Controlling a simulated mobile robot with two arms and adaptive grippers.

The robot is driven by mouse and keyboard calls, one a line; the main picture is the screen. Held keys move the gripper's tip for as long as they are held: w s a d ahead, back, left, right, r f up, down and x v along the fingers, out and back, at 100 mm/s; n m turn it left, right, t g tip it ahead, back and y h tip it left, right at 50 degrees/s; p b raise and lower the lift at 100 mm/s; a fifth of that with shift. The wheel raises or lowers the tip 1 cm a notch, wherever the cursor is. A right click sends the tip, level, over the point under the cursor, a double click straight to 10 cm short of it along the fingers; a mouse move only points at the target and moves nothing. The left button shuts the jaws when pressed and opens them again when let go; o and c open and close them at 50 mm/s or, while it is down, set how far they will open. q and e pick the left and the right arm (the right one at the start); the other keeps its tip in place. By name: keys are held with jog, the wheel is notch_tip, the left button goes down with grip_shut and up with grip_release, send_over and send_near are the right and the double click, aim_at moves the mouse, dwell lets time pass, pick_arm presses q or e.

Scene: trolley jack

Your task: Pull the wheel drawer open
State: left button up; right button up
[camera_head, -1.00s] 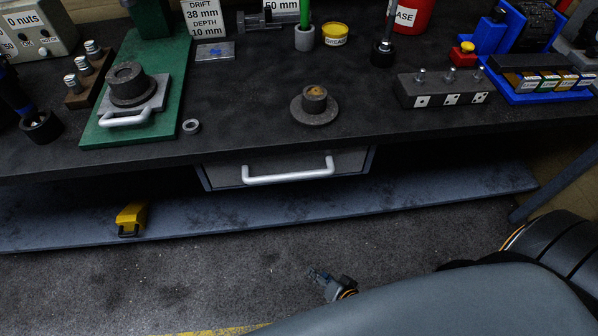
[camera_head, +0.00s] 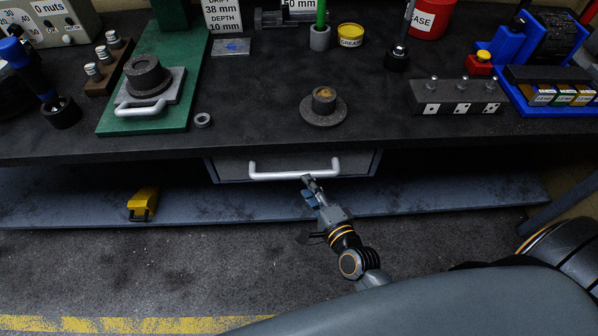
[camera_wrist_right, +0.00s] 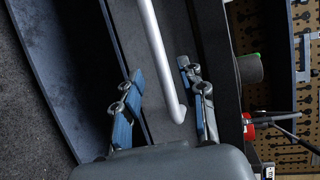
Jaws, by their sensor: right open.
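The wheel drawer (camera_head: 228,167) is a grey drawer under the front edge of the black bench. Its front looks shut. A white bar handle (camera_head: 290,174) runs across it; the handle also shows in the right wrist view (camera_wrist_right: 156,50). My right gripper (camera_head: 309,186) is open and empty, just below the right part of the handle. In the right wrist view my right gripper (camera_wrist_right: 160,72) has one blue-padded finger on each side of the handle's end, with gaps to both. I cannot tell how deep the bar sits between them. My left gripper is not in view.
A flanged hub (camera_head: 323,110) stands on the bench above the drawer. A dark block with pins (camera_head: 455,108) is to its right, a green press base (camera_head: 170,122) to its left. A yellow object (camera_head: 143,203) lies on the lower shelf (camera_head: 430,200). The floor in front is clear.

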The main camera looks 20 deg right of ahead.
aim_at(299, 175)
jog(key=x, duration=0.6)
jog(key=shift+w, duration=0.1)
jog(key=shift+c, duration=0.2)
grip_shut()
